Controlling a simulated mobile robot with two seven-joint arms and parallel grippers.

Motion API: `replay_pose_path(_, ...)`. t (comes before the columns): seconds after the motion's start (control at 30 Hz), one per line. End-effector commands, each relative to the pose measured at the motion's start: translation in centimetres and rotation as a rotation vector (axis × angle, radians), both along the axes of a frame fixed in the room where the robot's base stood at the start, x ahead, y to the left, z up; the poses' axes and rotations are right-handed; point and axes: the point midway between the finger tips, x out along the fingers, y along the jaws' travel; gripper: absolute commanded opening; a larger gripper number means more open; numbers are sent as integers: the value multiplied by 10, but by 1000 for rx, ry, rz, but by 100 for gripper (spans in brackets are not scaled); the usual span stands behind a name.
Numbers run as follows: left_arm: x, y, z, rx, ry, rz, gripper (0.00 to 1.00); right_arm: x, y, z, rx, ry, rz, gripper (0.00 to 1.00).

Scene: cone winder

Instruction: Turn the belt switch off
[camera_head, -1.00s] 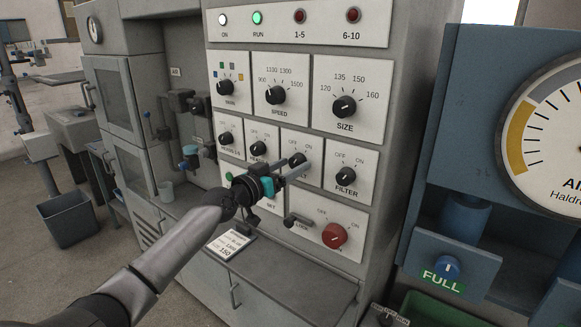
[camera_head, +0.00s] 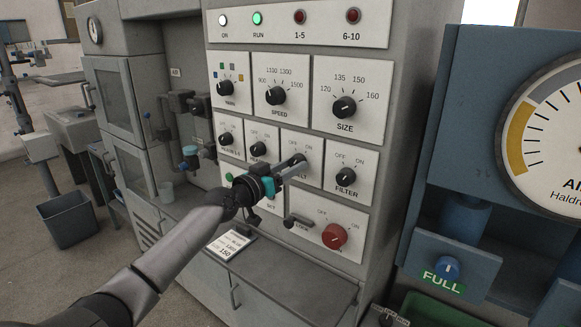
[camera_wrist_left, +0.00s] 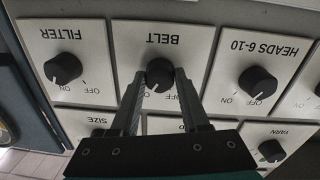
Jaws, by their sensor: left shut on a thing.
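The belt switch is a black knob (camera_wrist_left: 160,72) on a white plate marked BELT, which appears upside down in the left wrist view. In the head view the belt knob (camera_head: 298,160) is partly hidden behind my fingers. My left gripper (camera_wrist_left: 161,74) is shut on the knob, with one finger on each side. In the head view the left gripper (camera_head: 297,165) reaches the panel from the lower left. OFF is readable beside the knob, while the ON label is hidden by a finger. A pale mark shows on the knob's lower left in the wrist view. My right gripper is not in view.
The filter knob (camera_head: 345,176) is close on the right and the heads 6-10 knob (camera_head: 258,149) close on the left. A red knob (camera_head: 334,236) and a lock lever (camera_head: 297,221) sit below. The green RUN lamp (camera_head: 257,18) is lit.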

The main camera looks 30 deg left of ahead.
Motion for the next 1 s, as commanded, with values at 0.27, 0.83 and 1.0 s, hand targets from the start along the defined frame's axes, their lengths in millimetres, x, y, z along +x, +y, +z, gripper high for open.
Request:
replay_pose_path(0.27,0,0,0,-4,1,-1,0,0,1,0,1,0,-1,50)
replay_pose_path(0.83,0,-1,-1,-318,25,-1,0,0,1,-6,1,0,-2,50)
replay_pose_path(1.0,0,-1,-1,-480,38,-1,0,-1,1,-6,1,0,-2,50)
